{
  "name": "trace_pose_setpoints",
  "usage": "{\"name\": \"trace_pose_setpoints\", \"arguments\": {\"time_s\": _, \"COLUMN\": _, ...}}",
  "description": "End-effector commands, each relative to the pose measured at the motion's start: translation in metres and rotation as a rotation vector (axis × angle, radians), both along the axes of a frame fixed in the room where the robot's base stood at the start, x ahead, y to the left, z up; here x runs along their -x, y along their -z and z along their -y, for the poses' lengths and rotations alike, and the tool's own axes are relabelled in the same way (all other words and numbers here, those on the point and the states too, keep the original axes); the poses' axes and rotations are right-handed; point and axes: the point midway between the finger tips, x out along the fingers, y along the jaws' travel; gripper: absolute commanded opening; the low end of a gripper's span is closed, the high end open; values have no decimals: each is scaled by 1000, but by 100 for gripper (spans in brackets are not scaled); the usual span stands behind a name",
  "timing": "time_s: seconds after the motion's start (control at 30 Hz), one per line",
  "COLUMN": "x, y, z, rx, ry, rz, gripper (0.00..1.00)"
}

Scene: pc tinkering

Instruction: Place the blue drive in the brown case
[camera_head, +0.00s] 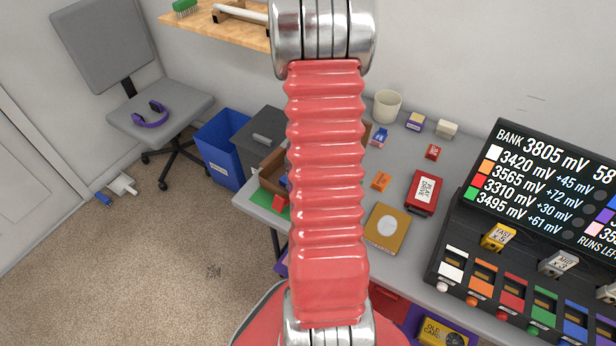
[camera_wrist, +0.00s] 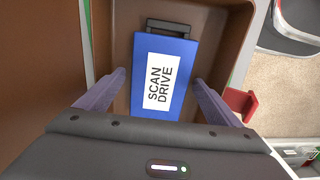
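The blue drive (camera_wrist: 180,103), with a white "SCAN DRIVE" label and a dark handle, lies label up inside the brown case (camera_wrist: 232,45) in the wrist view. The case walls rise on both sides of it. My gripper (camera_wrist: 161,75) is open, with one purple-grey finger on each side of the drive. A gap shows on the left; I cannot tell if the right finger touches. In the head view the brown case (camera_head: 271,164) stands at the table's left end, partly hidden by my red arm. My gripper is hidden there.
A red object (camera_wrist: 240,103) stands just outside the case. On the grey table are a red "PLAY DRIVE" box (camera_head: 423,192), a tan box (camera_head: 387,228), a cup (camera_head: 387,106) and small boxes. A battery display (camera_head: 540,180) stands at right. A blue bin (camera_head: 222,150) is on the floor.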

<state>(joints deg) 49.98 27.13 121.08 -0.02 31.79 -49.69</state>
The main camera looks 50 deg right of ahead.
Motion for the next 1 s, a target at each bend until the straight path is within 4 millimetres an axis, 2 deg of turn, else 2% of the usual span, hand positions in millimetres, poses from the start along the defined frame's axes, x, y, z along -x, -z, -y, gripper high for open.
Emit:
{"name": "trace_pose_setpoints", "arguments": {"time_s": 0.27, "x": 0, "y": -1, "z": 0, "rx": 0, "ry": 0, "rz": 0, "gripper": 87}}
{"name": "trace_pose_setpoints", "arguments": {"time_s": 0.47, "x": 0, "y": -14, "z": 1, "rx": 2, "ry": 1, "rz": 2, "gripper": 87}}
{"name": "trace_pose_setpoints", "arguments": {"time_s": 0.67, "x": 0, "y": -41, "z": 1, "rx": 3, "ry": 1, "rz": 2, "gripper": 87}}
{"name": "trace_pose_setpoints", "arguments": {"time_s": 1.0, "x": 0, "y": -97, "z": 1, "rx": 3, "ry": 1, "rz": 3, "gripper": 87}}
